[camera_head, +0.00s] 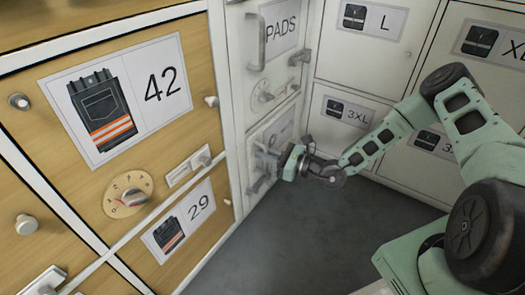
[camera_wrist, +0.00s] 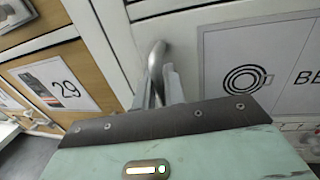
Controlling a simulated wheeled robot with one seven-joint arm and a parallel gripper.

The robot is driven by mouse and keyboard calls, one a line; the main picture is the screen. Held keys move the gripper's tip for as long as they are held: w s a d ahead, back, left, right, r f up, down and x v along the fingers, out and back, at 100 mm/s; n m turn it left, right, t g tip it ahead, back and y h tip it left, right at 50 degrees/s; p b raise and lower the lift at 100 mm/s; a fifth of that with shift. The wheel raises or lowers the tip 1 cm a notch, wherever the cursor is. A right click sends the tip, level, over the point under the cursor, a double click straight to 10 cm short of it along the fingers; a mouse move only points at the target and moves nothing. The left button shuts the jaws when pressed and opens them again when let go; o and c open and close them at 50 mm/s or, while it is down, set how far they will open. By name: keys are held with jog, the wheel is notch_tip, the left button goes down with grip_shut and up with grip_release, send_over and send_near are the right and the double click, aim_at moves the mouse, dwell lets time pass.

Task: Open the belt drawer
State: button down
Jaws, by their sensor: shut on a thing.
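The belt drawer (camera_head: 281,128) is a white front low on the narrow white wall, below the PADS front. In the wrist view its label (camera_wrist: 245,75) shows a coiled belt and the letters "BE", cut off by the picture edge. A curved metal bar handle (camera_wrist: 156,60) stands at the left of this label. My gripper (camera_head: 268,160) is at the front of the drawer, its fingers closed around the handle. The fingers also show in the wrist view (camera_wrist: 165,88), partly hidden by the gripper body. No gap along the drawer's edge can be made out.
Wooden fronts labelled 42 (camera_head: 125,95) and 29 (camera_head: 184,220) with knobs and a dial are at the left. The PADS front (camera_head: 282,30) with a vertical handle is above. The grey floor (camera_head: 310,230) is clear.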

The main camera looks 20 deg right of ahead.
jog(key=s+a+p+v, duration=0.2)
jog(key=p+v, duration=0.4)
jog(key=v, duration=0.9)
jog(key=s+a+p+v, duration=0.2)
jog(key=p+v, duration=0.4)
jog(key=v, duration=1)
jog(key=shift+s, duration=0.55)
jog(key=c, duration=1.6)
grip_release()
jog(key=shift+o, duration=0.2)
jog(key=shift+d, duration=0.15)
jog(key=p+v, duration=0.2)
jog(key=v, duration=1.5)
jog(key=shift+s+p, duration=0.15)
jog(key=shift+p, duration=0.2)
jog(key=shift+d, duration=0.1)
